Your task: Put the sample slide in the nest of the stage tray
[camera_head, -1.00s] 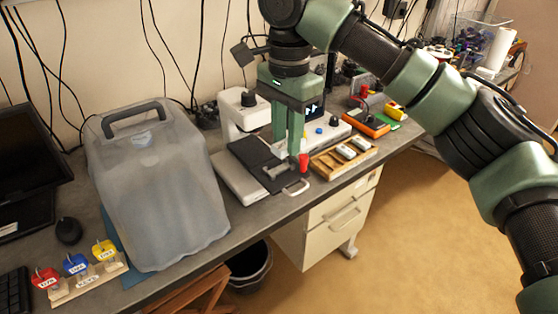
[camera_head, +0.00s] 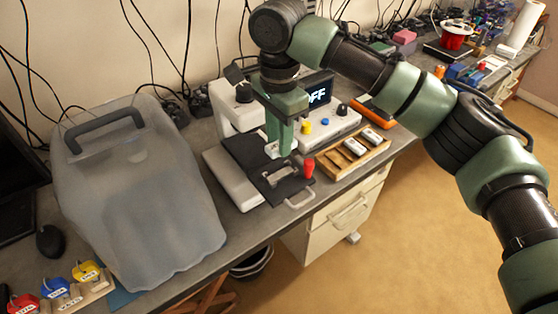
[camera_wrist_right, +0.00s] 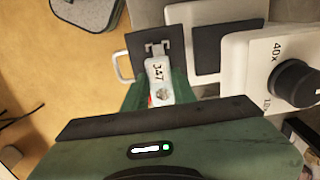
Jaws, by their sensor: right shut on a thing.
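My right gripper (camera_head: 280,152) is above the black stage tray (camera_head: 291,190) of the microscope, pointing down. In the right wrist view, the gripper (camera_wrist_right: 159,92) is shut on the sample slide (camera_wrist_right: 158,72), a white piece marked "347" with a coloured patch. The slide's far end is close to the grey bracketed nest (camera_wrist_right: 157,47) on the black tray (camera_wrist_right: 140,46). I cannot tell whether it touches the nest. In the head view the fingers mostly hide the slide; the nest (camera_head: 275,178) shows below them. My left gripper is not in view.
A wooden rack (camera_head: 345,166) with white pieces and a control box (camera_head: 328,128) are to the right. A large grey cover (camera_head: 145,200) stands left.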

